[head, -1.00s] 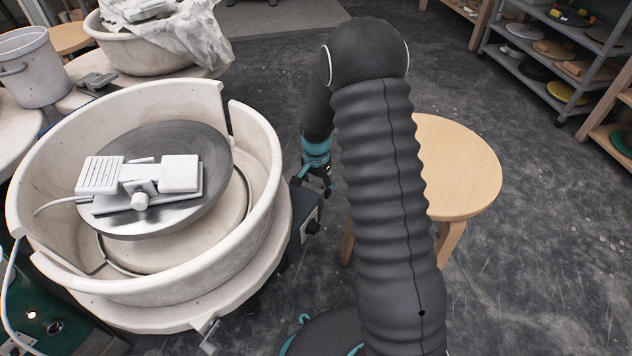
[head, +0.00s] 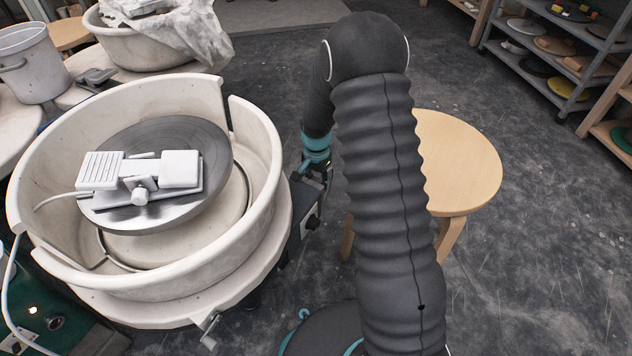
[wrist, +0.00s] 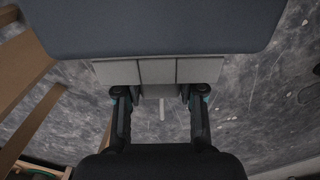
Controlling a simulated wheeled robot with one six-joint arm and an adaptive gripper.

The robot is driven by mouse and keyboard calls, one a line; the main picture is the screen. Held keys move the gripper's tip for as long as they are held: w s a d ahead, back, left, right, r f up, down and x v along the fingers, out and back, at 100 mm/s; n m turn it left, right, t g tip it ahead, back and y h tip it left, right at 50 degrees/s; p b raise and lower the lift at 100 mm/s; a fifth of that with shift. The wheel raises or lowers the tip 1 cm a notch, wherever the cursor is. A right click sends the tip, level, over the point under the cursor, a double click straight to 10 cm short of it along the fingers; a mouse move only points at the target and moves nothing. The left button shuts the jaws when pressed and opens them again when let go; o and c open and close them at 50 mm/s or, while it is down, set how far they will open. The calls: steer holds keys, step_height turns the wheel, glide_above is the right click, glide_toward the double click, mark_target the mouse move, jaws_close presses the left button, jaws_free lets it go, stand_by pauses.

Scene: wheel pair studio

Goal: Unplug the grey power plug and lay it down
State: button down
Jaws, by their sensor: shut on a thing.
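In the wrist view, the grey plug (wrist: 158,91) is between the two fingertips of my gripper (wrist: 160,96), which is shut on it. The plug is right beside a pale grey panel (wrist: 110,72) under a dark box (wrist: 150,30). I cannot tell whether the plug is still seated. In the head view, my gripper (head: 318,172) is beside the dark box (head: 303,212) at the right side of the pottery wheel; the plug is hidden there.
A round wooden stool (head: 465,165) stands behind and right of my arm. Shelves (head: 545,60) stand at the far right. The floor between is clear.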

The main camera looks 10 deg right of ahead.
steer(key=shift+w+d, duration=1.1)
steer(key=shift+d, duration=0.05)
stand_by(0.3)
steer(key=shift+w+d, duration=0.5)
